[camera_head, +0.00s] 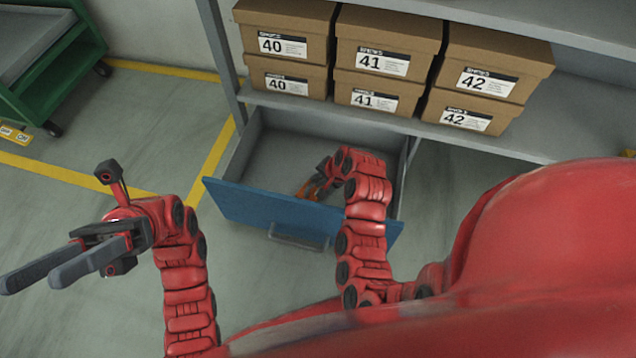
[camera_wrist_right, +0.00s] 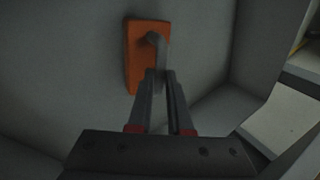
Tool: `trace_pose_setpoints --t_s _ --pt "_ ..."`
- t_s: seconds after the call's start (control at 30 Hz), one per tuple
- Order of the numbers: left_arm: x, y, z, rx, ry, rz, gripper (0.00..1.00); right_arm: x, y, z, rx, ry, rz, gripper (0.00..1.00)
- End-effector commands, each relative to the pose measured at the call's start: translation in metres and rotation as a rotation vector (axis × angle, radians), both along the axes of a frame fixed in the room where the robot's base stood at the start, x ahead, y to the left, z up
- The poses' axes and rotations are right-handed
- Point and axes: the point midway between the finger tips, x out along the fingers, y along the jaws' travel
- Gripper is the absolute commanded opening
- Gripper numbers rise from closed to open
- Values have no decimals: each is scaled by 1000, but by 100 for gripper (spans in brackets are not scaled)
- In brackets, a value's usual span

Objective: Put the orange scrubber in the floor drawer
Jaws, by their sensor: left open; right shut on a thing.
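The floor drawer (camera_head: 262,206) is pulled out below the shelf, with a blue front and a grey inside. My right gripper (camera_head: 314,188) reaches down into it, partly hidden behind my right arm. The orange scrubber (camera_head: 309,192) shows as a small orange patch at that gripper, inside the drawer's outline. In the right wrist view the scrubber (camera_wrist_right: 134,60) is an orange block with a grey handle, and my right fingers (camera_wrist_right: 162,74) are shut on the handle. Whether the scrubber touches the drawer floor is hard to tell. My left gripper (camera_head: 45,272) is open and empty, left of the drawer.
Brown shoe boxes (camera_head: 375,45) labelled 40, 41 and 42 stand stacked on the grey shelf (camera_head: 480,142) above the drawer. A green cart (camera_head: 60,75) stands at the upper left. Yellow lines mark the floor, which is clear left of the drawer.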

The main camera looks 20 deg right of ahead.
Motion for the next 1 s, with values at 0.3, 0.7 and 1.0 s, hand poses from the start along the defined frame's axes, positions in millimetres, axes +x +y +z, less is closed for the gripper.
trace_pose_setpoints --t_s 0.3,0.7,1.0 --pt "-36 25 8 -120 -212 -96 47 0 0 -16 0 0 0 0" --pt "-34 24 8 -116 -203 -90 47 0 0 -17 0 0 0 34" --pt "-34 24 8 -116 -202 -90 47 0 0 -17 0 0 0 47"
